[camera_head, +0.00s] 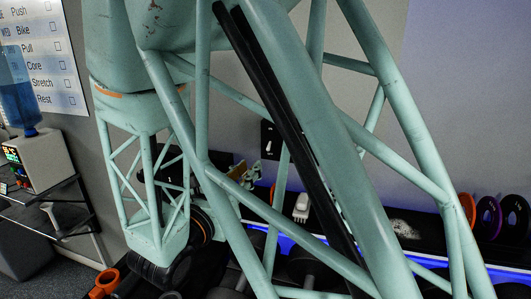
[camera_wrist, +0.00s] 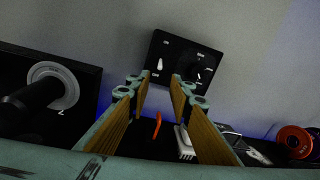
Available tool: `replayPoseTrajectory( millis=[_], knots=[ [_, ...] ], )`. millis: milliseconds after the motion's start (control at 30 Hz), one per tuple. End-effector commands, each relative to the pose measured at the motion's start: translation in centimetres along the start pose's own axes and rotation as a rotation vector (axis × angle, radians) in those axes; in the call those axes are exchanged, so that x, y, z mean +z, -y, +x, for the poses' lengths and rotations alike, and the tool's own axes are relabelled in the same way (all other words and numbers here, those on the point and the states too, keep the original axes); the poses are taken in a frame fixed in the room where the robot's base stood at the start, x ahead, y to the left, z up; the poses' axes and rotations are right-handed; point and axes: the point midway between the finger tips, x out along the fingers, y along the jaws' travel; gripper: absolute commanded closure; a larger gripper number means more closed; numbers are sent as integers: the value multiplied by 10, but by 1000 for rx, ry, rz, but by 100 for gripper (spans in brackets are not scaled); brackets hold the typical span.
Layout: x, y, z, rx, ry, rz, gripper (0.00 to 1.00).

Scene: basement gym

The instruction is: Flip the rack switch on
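The rack switch is a small white lever (camera_wrist: 160,65) on a black wall panel (camera_wrist: 185,60). The lever sits below a small "ON" label and appears to point down, away from it. A round black knob (camera_wrist: 194,74) with small markings sits right of the lever. In the head view the panel (camera_head: 265,136) shows partly between my arm's struts. My gripper (camera_wrist: 161,76) is open and empty, its wood-faced fingers apart below and in front of the panel. The lever lies about between the fingertips in the picture; contact is not visible. In the head view my gripper (camera_head: 243,175) is partly hidden.
A black shelf beneath the panel holds a white device (camera_head: 302,207), also in the wrist view (camera_wrist: 185,142), and coloured weight plates (camera_head: 489,217). An orange strip (camera_wrist: 157,126) shows between my fingers. A dark panel with a round grey-ringed fitting (camera_wrist: 54,86) is at left.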

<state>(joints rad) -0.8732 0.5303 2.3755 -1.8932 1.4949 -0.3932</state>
Motion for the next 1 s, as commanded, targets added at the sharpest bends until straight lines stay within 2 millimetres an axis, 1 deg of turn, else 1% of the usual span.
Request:
replayPoseTrajectory(
  millis=[467, 1000],
  knots=[
    [-1, 1, 42, -2, -1, 0, 80],
    [0, 1, 95, -1, 0, 1, 80]
  ],
)
